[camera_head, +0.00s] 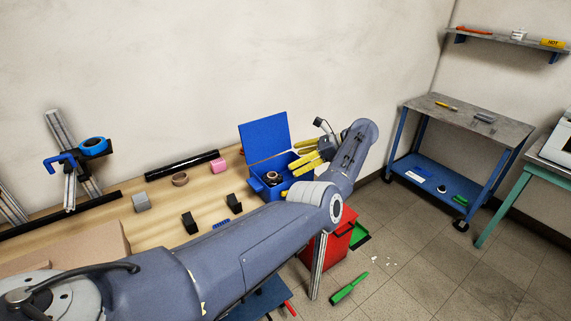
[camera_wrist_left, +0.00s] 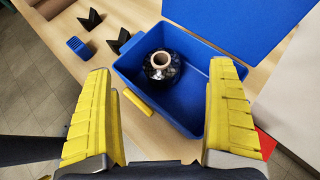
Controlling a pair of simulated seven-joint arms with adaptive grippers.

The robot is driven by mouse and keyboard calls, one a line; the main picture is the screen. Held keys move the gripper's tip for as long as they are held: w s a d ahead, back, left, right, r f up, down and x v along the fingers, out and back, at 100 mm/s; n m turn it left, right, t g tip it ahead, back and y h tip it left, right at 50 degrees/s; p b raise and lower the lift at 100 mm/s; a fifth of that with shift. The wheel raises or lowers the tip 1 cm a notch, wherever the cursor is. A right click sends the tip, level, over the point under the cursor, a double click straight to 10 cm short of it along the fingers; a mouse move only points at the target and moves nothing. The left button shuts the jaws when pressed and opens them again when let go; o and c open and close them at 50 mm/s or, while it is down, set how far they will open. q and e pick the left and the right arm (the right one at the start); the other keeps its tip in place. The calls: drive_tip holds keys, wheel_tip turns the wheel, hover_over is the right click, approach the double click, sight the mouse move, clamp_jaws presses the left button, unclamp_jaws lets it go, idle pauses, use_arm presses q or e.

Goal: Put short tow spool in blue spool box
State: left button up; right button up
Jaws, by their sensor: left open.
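The blue spool box (camera_head: 260,187) stands open at the right end of the bench, its lid raised at the back. A short dark spool with a tan core (camera_wrist_left: 160,66) sits inside it, upright, near one corner in the left wrist view; it also shows in the head view (camera_head: 272,178). My left gripper (camera_head: 296,165) is open above the box, its yellow fingers apart on either side of the box in the left wrist view. The fingers do not touch the spool. My right gripper is not in view.
A black tube (camera_head: 181,165), a pink roll (camera_head: 218,165), a tan ring (camera_head: 180,180), a grey cube (camera_head: 141,202) and black V-shaped blocks (camera_head: 190,222) lie on the bench. A red bin (camera_head: 340,235) stands below its right end. A cart (camera_head: 465,125) stands farther right.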

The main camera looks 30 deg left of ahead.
use_arm(q)
drive_tip(key=shift+v, duration=1)
